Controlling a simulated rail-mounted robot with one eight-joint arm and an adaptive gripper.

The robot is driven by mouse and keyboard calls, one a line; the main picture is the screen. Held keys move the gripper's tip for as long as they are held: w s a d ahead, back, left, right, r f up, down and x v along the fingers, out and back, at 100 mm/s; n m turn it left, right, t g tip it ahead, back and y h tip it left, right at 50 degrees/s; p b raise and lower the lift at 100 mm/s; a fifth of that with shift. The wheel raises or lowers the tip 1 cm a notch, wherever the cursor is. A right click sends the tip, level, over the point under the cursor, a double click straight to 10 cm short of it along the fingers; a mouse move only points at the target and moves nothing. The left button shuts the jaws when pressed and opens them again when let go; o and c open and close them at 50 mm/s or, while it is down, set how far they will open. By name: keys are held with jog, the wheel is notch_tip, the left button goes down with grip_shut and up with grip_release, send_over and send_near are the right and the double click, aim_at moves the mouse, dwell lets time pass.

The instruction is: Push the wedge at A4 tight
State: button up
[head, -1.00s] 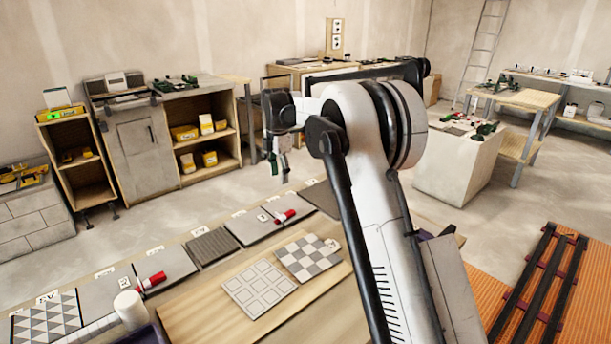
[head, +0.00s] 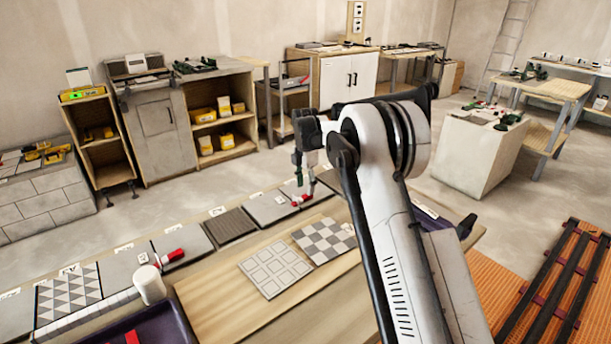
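A row of tiles lies along the bench's far edge, with small white labels too small to read surely. One wedge tool with a red body and white end (head: 301,200) lies at the joint between two plain grey tiles, toward the right of the row. Another red-and-white one (head: 171,257) lies further left. I cannot tell from the labels which is at A4. My gripper (head: 305,188) points down right at the right-hand wedge, its tip overlapping it in the picture. Contact and finger opening are too small to tell.
Two patterned tiles, one with pale squares (head: 275,269) and one checkered (head: 324,241), lie on the bench's wooden board (head: 215,301). A white cylinder (head: 149,285) and a dark purple tray (head: 160,328) are at the front left. Shelves and carts stand beyond open floor.

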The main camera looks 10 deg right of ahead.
aim_at(305, 195)
jog(key=shift+f, duration=2)
grip_shut()
